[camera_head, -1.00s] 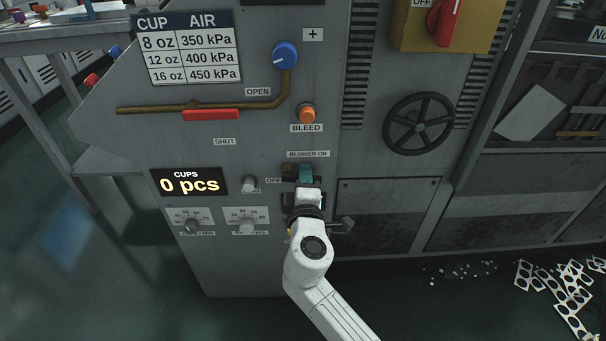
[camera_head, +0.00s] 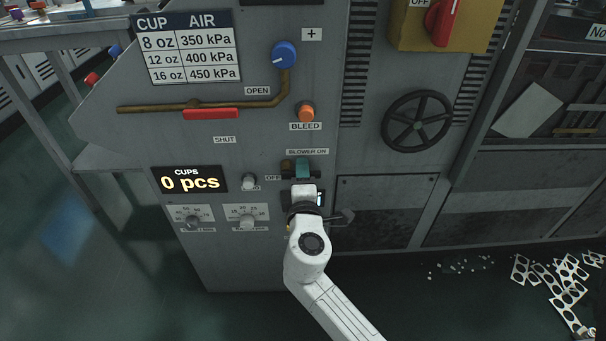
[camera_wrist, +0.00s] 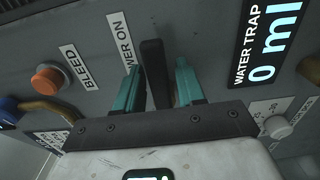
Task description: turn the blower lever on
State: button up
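The blower lever (camera_wrist: 153,62) is a black bar in the wrist view, standing out from the grey panel below the BLOWER ON label (camera_head: 307,152). My gripper (camera_head: 302,167) is at the lever, with its teal fingers pointing at the panel. In the wrist view my gripper (camera_wrist: 159,72) is open, one finger on each side of the lever. A gap shows on the right side; the left finger is very close, and I cannot tell whether it touches. In the head view the fingers and hand hide most of the lever. The OFF label (camera_head: 273,178) is left of it.
An orange BLEED button (camera_head: 306,111) is above the lever, with a blue knob (camera_head: 285,54) higher up. A small grey knob (camera_head: 249,181) sits close to the left. A black handwheel (camera_head: 417,121) is at the right. Punched sheet scraps (camera_head: 560,290) lie on the floor.

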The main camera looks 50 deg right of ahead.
jog(key=shift+o, duration=0.5)
jog(key=v, duration=1)
jog(key=shift+s+a+p, duration=0.3)
jog(key=shift+p, duration=0.1)
jog(key=s+d+f+m+g+y, duration=0.3)
jog(key=s+f+m+g+y, duration=0.3)
jog(key=s+f, duration=0.4)
jog(key=s+a+f+m+g+y, duration=0.1)
jog(key=s+a+f+g+y, duration=0.1)
jog(key=s+a+f+y, duration=0.3)
jog(key=s+a+f+m+g+y, duration=0.1)
jog(key=s+a+f+g+y, duration=0.15)
jog(key=a, duration=0.35)
notch_tip(320, 180, up, 23)
jog(key=p, duration=2.2)
jog(key=shift+w+a+f+p, duration=0.15)
jog(key=shift+w+a+p, duration=0.2)
jog(key=shift+a, duration=0.05)
